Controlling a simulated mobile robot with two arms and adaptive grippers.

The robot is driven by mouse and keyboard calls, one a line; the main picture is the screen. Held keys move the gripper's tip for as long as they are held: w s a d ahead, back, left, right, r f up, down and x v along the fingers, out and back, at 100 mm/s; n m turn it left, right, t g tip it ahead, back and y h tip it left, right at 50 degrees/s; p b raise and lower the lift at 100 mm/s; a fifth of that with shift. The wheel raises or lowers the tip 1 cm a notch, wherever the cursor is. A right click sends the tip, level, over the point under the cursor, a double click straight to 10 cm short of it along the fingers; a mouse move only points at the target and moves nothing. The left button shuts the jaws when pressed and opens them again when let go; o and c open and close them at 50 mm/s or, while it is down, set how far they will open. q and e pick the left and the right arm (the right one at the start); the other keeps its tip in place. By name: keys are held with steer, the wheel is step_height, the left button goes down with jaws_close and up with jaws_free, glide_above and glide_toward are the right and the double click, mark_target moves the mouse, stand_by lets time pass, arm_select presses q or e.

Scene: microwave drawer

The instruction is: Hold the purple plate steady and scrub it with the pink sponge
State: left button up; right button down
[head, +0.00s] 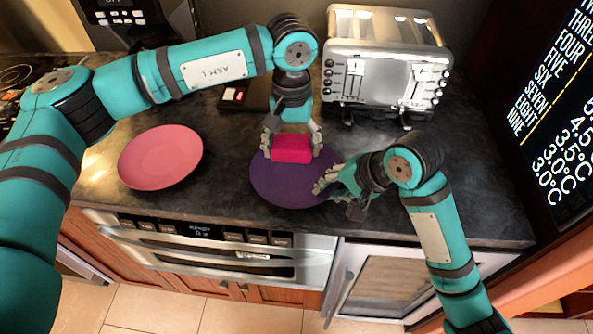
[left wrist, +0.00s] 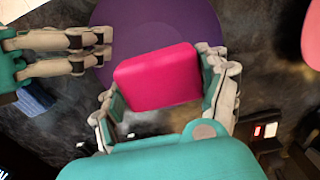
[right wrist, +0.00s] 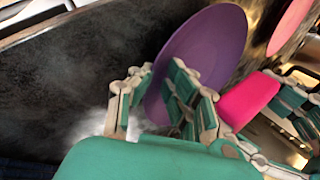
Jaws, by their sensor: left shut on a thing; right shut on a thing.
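The purple plate (head: 285,190) lies at the middle of the dark counter; it also shows in the left wrist view (left wrist: 170,25) and the right wrist view (right wrist: 205,45). The pink sponge (head: 292,149) is over the plate's far part. My left gripper (head: 292,146) is shut on the sponge, with a finger on each side of it (left wrist: 157,78). My right gripper (head: 328,180) is shut on the plate's right rim, its fingers on both sides of the rim in the right wrist view (right wrist: 160,95). Whether the sponge touches the plate is hard to tell.
A pink plate (head: 160,157) lies to the left on the counter (head: 225,200). A silver toaster (head: 385,65) stands at the back right. A small dark device with a red light (head: 240,96) is behind my left gripper. An oven front (head: 210,245) is below the counter edge.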

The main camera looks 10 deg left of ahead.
arm_select(q)
steer(key=a, duration=0.7)
steer(key=shift+a, duration=0.2)
arm_select(e)
steer(key=shift+f, duration=0.15)
steer(key=c, duration=1.3)
jaws_free()
steer(key=shift+o, duration=0.2)
steer(key=v, duration=1.2)
steer(key=shift+w, duration=0.1)
arm_select(q)
steer(key=shift+d+f, duration=0.1)
arm_select(e)
steer(key=shift+d, duration=0.1)
